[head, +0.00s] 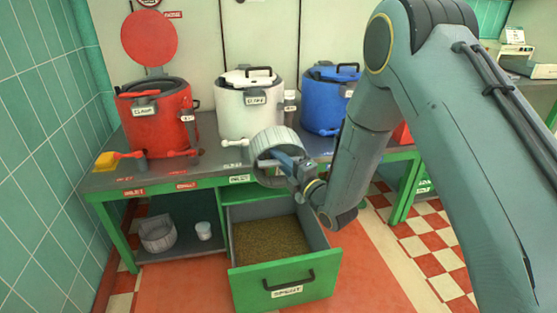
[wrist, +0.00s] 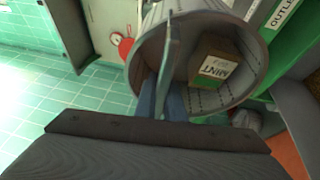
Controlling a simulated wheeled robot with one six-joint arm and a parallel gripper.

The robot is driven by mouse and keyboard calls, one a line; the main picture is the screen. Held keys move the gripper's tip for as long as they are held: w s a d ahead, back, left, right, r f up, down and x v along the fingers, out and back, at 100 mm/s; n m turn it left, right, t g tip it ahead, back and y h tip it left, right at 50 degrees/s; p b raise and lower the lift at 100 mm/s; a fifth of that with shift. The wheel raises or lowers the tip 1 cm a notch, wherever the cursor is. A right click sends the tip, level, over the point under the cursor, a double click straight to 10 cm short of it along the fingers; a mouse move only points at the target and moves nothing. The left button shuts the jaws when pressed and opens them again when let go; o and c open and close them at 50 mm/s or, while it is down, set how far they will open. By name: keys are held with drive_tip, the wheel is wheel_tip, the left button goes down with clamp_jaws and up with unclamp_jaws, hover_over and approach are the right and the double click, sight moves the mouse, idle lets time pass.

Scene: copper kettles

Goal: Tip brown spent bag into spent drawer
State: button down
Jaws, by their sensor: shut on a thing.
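My gripper (head: 298,168) is shut on a grey round basket (head: 276,143), gripping its wall, and holds it tilted above the drawer. In the wrist view my gripper (wrist: 168,92) has its fingers across the basket's rim (wrist: 262,62). A brown bag (wrist: 222,48) with a white label that seems to read MINT lies inside the basket. The bag is hidden in the head view. The green spent drawer (head: 285,279), labelled SPENT, is pulled open below the basket. A layer of brownish grains covers its floor.
Red (head: 157,118), white (head: 249,103) and blue (head: 328,101) kettles stand on the grey bench above the drawer. Another grey basket (head: 158,235) and a white cup (head: 203,231) sit on the lower shelf.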

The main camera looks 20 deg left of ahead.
drive_tip(key=shift+s+d+f+n+t+y+b, duration=0.1)
drive_tip(key=shift+f+n+t+y+b, duration=0.1)
drive_tip(key=shift+f+y+b, duration=0.45)
drive_tip(key=shift+s+d+f+n+t+y+b, duration=0.1)
drive_tip(key=shift+f+n+y+b, duration=0.1)
drive_tip(key=shift+b, duration=0.8)
drive_tip(key=f+n+y+b, duration=0.1)
drive_tip(key=b, duration=0.3)
drive_tip(key=f+n+y+b, duration=0.1)
drive_tip(key=f+y+b, duration=0.1)
drive_tip(key=b, duration=0.2)
drive_tip(key=w+f+n+y+b, duration=0.1)
drive_tip(key=b, duration=0.3)
drive_tip(key=shift+a+f+t+y+b, duration=0.2)
drive_tip(key=shift+a+t+y+b, duration=0.1)
drive_tip(key=shift+a+t+y, duration=0.1)
drive_tip(key=shift+n+b, duration=0.3)
drive_tip(key=shift+b, duration=0.55)
drive_tip(key=b, duration=0.3)
drive_tip(key=y+b, duration=0.1)
drive_tip(key=b, duration=0.3)
drive_tip(key=shift+w+a+f+n+g, duration=0.1)
drive_tip(key=shift+w+f+n+g, duration=0.05)
drive_tip(key=shift+w+n+g, duration=0.15)
drive_tip(key=b, duration=0.7)
drive_tip(key=shift+s+f+n+y, duration=0.2)
drive_tip(key=shift+f+n+y, duration=0.05)
drive_tip(key=shift+f+n, duration=0.1)
drive_tip(key=shift+f+b, duration=0.1)
drive_tip(key=shift+b, duration=0.4)
